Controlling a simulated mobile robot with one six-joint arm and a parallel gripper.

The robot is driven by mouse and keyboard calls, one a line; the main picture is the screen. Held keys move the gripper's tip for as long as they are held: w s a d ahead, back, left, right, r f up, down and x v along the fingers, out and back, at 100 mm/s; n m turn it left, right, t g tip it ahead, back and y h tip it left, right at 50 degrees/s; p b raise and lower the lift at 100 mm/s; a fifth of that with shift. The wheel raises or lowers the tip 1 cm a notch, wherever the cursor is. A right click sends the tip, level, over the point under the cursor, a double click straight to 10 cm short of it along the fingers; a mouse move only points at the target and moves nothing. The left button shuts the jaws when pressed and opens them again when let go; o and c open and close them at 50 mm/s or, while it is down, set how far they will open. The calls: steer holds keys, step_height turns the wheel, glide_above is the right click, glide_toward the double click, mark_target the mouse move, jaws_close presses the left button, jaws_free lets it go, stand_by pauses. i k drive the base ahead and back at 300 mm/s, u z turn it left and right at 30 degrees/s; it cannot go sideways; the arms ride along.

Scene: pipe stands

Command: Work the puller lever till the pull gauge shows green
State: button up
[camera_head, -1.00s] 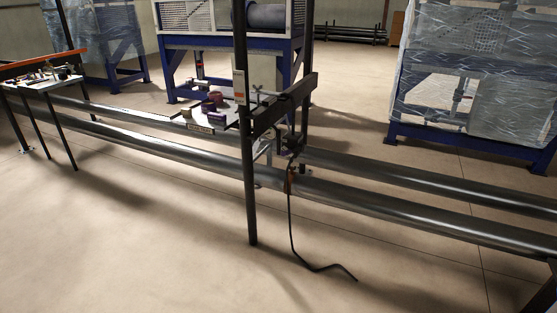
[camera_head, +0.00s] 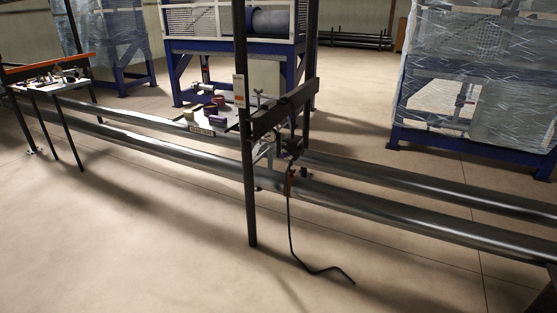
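A dark puller-like device (camera_head: 292,147) hangs under the crossbar of a black post frame (camera_head: 249,190), at the near pipe. A thin black cable or bent rod (camera_head: 291,235) runs down from there to the floor and bends off to the right. I cannot tell which part is the puller lever. No pull gauge or green reading can be made out at this size. My gripper is not in view.
Two long dark pipes (camera_head: 400,206) run low across the room. A tool table (camera_head: 45,83) is at the far left. Wrapped machines (camera_head: 480,80) stand behind. The front floor (camera_head: 130,250) is clear.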

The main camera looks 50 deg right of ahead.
mark_target(301, 151)
steer(key=z, duration=0.1)
steer(key=i, duration=0.95)
steer(key=u, duration=0.05)
